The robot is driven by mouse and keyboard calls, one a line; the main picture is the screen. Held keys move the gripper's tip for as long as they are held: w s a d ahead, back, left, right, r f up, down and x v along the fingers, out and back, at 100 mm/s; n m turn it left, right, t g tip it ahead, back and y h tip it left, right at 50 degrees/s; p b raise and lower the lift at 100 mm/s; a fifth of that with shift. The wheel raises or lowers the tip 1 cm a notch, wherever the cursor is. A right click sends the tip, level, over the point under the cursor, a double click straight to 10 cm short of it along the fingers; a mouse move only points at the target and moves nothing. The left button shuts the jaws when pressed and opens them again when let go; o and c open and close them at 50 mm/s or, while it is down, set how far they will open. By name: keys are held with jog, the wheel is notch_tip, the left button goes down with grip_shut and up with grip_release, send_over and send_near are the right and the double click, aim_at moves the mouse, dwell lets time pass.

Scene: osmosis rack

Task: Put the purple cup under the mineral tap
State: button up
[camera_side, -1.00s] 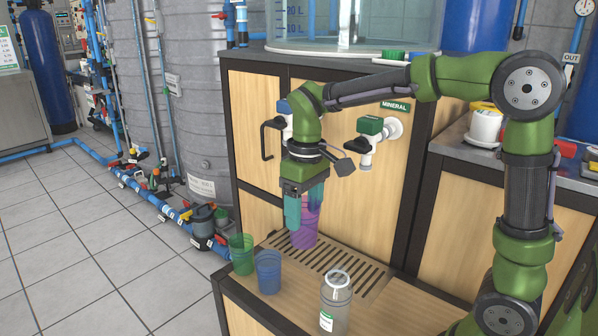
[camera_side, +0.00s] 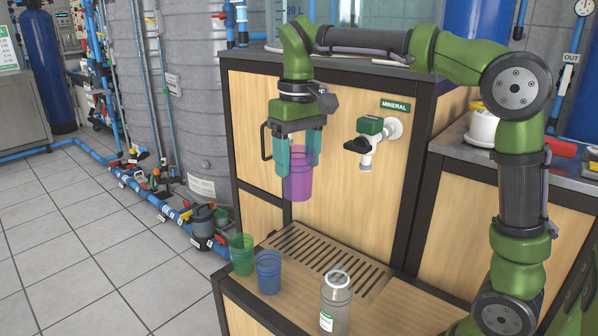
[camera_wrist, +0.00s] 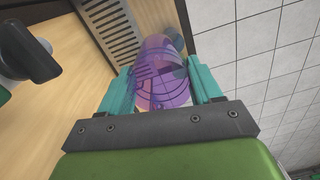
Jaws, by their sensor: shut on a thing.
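The purple cup (camera_side: 298,176) is a see-through tumbler, held upright in the air between the teal fingers of my gripper (camera_side: 297,158). My gripper is shut on it, and the cup also shows between the fingers in the wrist view (camera_wrist: 163,75). The mineral tap (camera_side: 368,143) has a green handle and a white spout, on the wooden panel under a green MINERAL sign (camera_side: 395,106). The cup is to the left of the tap in the side view, with its rim at about the height of the spout. A slotted drip grate (camera_side: 330,262) lies below both.
A green cup (camera_side: 241,254) and a blue cup (camera_side: 268,272) stand left of the grate. A clear lidded jar (camera_side: 336,303) stands at the front of it. The grate is bare. A black bracket (camera_side: 266,142) sticks out of the panel behind my gripper.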

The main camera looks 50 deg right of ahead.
jog(key=s+d+r+m, duration=0.1)
jog(key=s+r, duration=0.1)
jog(key=s, duration=0.4)
jog(key=s+d+r, duration=0.2)
jog(key=s+r, duration=0.1)
jog(key=s, duration=0.2)
jog(key=s+d+f, duration=0.4)
jog(key=d+f, duration=0.5)
jog(key=f, duration=0.1)
jog(key=shift+s+d, duration=0.15)
jog(key=shift+s, duration=0.1)
jog(key=a+f, duration=0.1)
jog(key=f, duration=0.5)
jog(key=a+f, duration=0.1)
jog(key=f, duration=0.5)
jog(key=a+f, duration=0.1)
jog(key=f, duration=0.4)
jog(key=shift+w+f, duration=0.1)
jog(key=shift+f, duration=2.15)
jog(key=shift+f, duration=0.1)
jog(key=o, duration=1.1)
